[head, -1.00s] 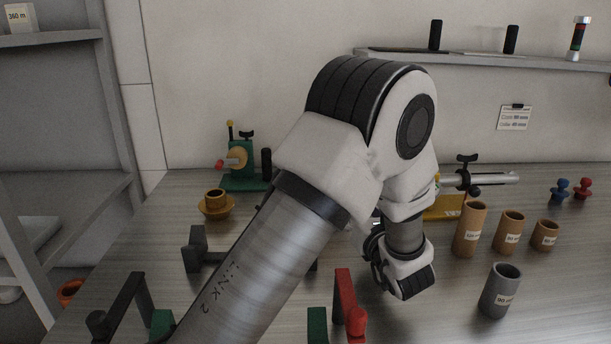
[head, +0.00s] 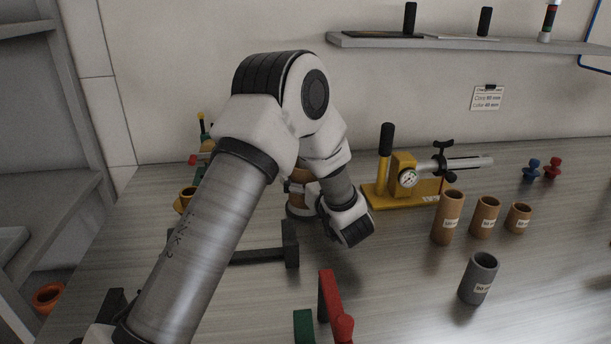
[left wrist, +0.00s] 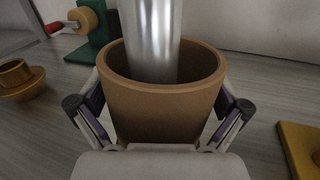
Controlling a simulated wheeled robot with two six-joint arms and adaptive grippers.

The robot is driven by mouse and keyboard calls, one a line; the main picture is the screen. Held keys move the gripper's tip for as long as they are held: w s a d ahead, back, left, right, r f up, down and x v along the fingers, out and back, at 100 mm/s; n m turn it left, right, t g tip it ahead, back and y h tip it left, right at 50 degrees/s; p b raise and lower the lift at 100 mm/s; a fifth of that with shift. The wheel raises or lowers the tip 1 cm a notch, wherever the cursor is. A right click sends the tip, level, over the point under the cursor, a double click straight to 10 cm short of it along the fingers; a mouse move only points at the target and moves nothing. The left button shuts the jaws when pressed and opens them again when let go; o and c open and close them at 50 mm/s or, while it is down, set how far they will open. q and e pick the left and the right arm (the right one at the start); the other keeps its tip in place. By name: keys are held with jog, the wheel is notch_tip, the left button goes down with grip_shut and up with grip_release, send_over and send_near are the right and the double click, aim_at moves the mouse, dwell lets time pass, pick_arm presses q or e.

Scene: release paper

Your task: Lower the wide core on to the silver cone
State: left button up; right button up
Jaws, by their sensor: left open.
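The wide core (left wrist: 160,110), a brown cardboard tube, stands upright in the left wrist view. The silver cone (left wrist: 152,40) rises out of its mouth, so the core is around it. The core's lower end is hidden. My left gripper (left wrist: 160,125) is open, with one finger at each side of the core; whether they touch it I cannot tell. In the head view this gripper (head: 302,188) is left of the yellow press, and a bit of the core (head: 299,173) shows behind my arm. My right gripper is out of view.
A yellow press (head: 402,190) with a gauge stands to the right. A black bracket (head: 290,243) and a red bracket (head: 330,295) are in front. A green winder (left wrist: 95,35) is behind left.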

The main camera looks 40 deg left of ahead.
pick_arm(q)
jog(key=c, duration=1.1)
jog(key=shift+r+b, duration=0.35)
jog(key=shift+b, duration=0.05)
jog(key=shift+s+d+r+n+y+b, duration=0.2)
jog(key=shift+s+n+y+b, duration=0.15)
jog(key=shift+b, duration=1.25)
dwell(0.7)
jog(key=shift+b, duration=0.7)
dwell(0.8)
jog(key=shift+w+f+b, duration=0.1)
jog(key=shift+f+b, duration=0.25)
jog(key=shift+b, duration=1.15)
dwell(1.2)
